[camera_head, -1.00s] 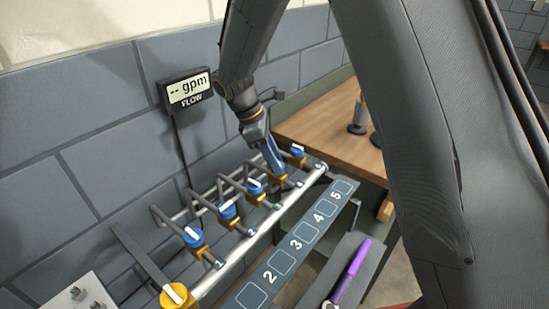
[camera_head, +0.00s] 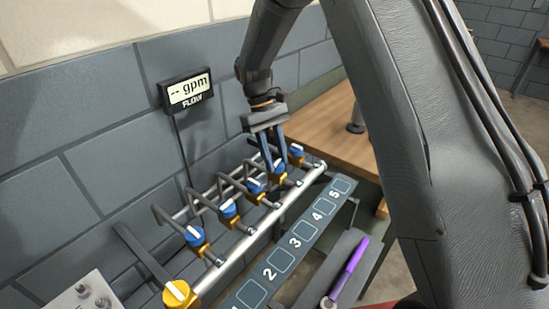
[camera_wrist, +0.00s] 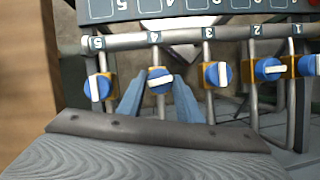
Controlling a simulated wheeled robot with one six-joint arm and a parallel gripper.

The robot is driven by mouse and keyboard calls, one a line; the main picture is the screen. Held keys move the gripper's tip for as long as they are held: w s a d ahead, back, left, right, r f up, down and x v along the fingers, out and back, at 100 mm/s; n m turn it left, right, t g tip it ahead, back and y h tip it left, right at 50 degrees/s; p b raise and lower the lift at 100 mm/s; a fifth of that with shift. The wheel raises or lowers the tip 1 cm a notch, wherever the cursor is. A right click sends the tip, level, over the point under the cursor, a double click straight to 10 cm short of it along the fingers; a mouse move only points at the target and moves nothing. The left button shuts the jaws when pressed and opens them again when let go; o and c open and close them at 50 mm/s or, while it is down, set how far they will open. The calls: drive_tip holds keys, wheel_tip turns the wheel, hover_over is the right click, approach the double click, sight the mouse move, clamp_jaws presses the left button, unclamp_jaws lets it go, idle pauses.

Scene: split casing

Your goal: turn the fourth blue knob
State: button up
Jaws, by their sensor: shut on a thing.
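The row of blue knobs on brass valves runs along a grey pipe with marks 1 to 5. The fourth blue knob (camera_wrist: 159,75) has a white bar lying nearly level and slightly tilted in the wrist view. My gripper (camera_wrist: 159,80) is shut on it, with one blue finger at each side. In the head view my gripper (camera_head: 276,165) reaches down from above, and its fingers partly hide the fourth knob (camera_head: 278,169). The fifth knob (camera_wrist: 98,87) and third knob (camera_wrist: 217,75) stand beside it with their bars upright in the wrist view.
A flow display (camera_head: 187,90) on the wall reads "-- gpm". A numbered strip (camera_head: 297,235) runs before the pipe. A yellow knob (camera_head: 177,295) is at the near end. A purple-handled tool (camera_head: 348,268) lies on a grey surface. A wooden table (camera_head: 335,120) stands behind.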

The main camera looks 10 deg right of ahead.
drive_tip(key=shift+d+m+y, duration=0.1)
drive_tip(key=shift+m+y, duration=0.2)
drive_tip(key=shift+m, duration=0.5)
drive_tip(key=o, duration=1)
drive_tip(key=shift+r, duration=0.1)
drive_tip(key=b+v, duration=0.2)
drive_tip(key=v, duration=0.5)
drive_tip(key=shift+w+r, duration=0.2)
drive_tip(key=shift+r, duration=0.05)
